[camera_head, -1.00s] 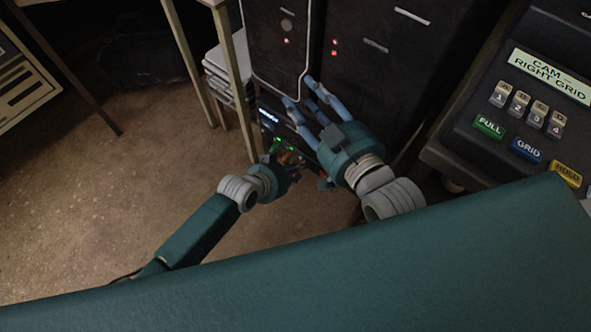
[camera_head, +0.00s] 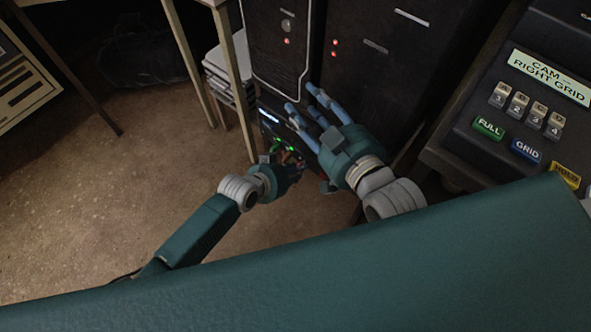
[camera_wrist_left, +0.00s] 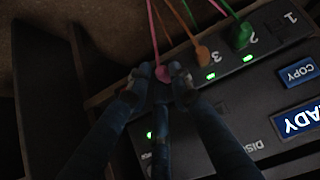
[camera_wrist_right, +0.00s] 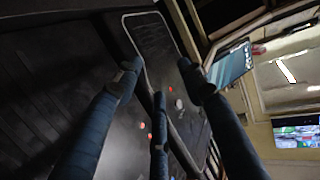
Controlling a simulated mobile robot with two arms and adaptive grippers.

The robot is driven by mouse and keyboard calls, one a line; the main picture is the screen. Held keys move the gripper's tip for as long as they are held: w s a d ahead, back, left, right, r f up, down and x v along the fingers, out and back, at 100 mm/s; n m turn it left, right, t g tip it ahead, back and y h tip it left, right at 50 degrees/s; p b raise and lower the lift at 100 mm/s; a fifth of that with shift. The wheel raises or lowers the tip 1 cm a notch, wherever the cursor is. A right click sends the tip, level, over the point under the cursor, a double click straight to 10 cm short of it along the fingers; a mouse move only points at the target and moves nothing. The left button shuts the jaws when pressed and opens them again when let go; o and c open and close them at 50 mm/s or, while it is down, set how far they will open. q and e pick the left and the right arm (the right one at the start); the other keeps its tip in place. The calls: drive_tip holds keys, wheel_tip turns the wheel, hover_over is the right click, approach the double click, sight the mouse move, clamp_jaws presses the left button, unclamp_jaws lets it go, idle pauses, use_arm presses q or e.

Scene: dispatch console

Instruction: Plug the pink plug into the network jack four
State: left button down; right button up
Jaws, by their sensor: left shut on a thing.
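In the left wrist view, my left gripper (camera_wrist_left: 158,78) is shut on the pink plug (camera_wrist_left: 162,74), whose pink cord runs up out of view. The plug is at the panel's jack row, beside jack three. Jack four is hidden behind the fingers and plug, so I cannot tell whether the plug is seated. An orange plug (camera_wrist_left: 201,56) sits at jack three and a green plug (camera_wrist_left: 241,36) at jack two. In the head view my left gripper (camera_head: 295,168) is low by the panel. My right gripper (camera_head: 308,108) has its fingers spread and looks empty, above and right of it.
The jack panel (camera_wrist_left: 265,75) has lit green lights and a blue COPY button (camera_wrist_left: 298,72). Dark cabinets (camera_head: 375,60) stand behind my right gripper. Table legs (camera_head: 237,85) and stacked papers (camera_head: 228,72) are to the left. A button console (camera_head: 480,150) is at the right. Floor at left is open.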

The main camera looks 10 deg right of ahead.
use_arm(q)
drive_tip(key=shift+w+d, duration=0.2)
drive_tip(key=shift+d, duration=0.05)
use_arm(e)
drive_tip(key=shift+r, duration=0.35)
use_arm(q)
drive_tip(key=shift+r, duration=0.1)
use_arm(e)
drive_tip(key=shift+a+r+t, duration=0.15)
drive_tip(key=shift+a+t, duration=0.05)
drive_tip(key=shift+t, duration=0.1)
use_arm(q)
drive_tip(key=c, duration=1.5)
unclamp_jaws()
drive_tip(key=shift+d, duration=0.1)
drive_tip(key=shift+o, duration=0.2)
use_arm(e)
drive_tip(key=shift+w+d, duration=0.1)
use_arm(q)
drive_tip(key=v, duration=1.2)
